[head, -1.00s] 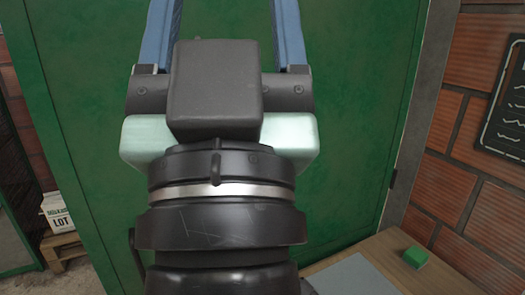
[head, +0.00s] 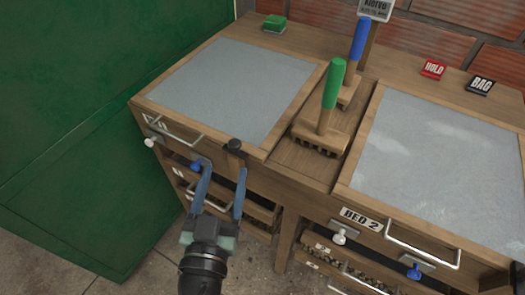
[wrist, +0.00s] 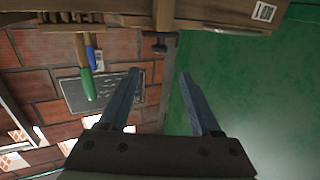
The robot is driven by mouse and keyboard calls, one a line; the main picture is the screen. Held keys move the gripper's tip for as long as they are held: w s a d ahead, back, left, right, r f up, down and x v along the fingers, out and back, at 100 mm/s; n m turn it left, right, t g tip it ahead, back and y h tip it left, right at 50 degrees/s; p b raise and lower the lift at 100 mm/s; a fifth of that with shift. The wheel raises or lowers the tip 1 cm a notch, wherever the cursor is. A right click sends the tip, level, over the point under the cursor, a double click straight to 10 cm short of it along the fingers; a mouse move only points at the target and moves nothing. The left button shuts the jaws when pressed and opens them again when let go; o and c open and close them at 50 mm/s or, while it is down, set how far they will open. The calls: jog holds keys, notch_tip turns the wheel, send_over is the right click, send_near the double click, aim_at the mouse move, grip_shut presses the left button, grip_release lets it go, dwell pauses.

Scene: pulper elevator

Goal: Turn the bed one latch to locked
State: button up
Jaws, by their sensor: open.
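The left bed (head: 225,85), a grey panel in a wooden frame, has a partly covered front label. A white knob (head: 150,142) sits at its front left, near the bed's bar handle (head: 175,132). A blue knob (head: 196,167) lies lower, right by my left fingertip. A black knob (head: 235,146) is at the bed's front right corner. I cannot tell which is the latch or how it is set. My gripper (head: 222,178) is open and empty in front of this bed. In the wrist view its blue fingers (wrist: 160,74) are apart with nothing between them.

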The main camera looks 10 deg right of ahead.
aim_at(235, 148)
jog(key=p+x, duration=0.1)
jog(key=x, duration=0.3)
jog(key=p+x, duration=0.1)
jog(key=x, duration=0.3)
jog(key=f+p+x, duration=0.1)
jog(key=x, duration=0.3)
jog(key=shift+w+d, duration=0.15)
jog(key=shift+w, duration=0.2)
jog(key=shift+c, duration=0.2)
grip_shut()
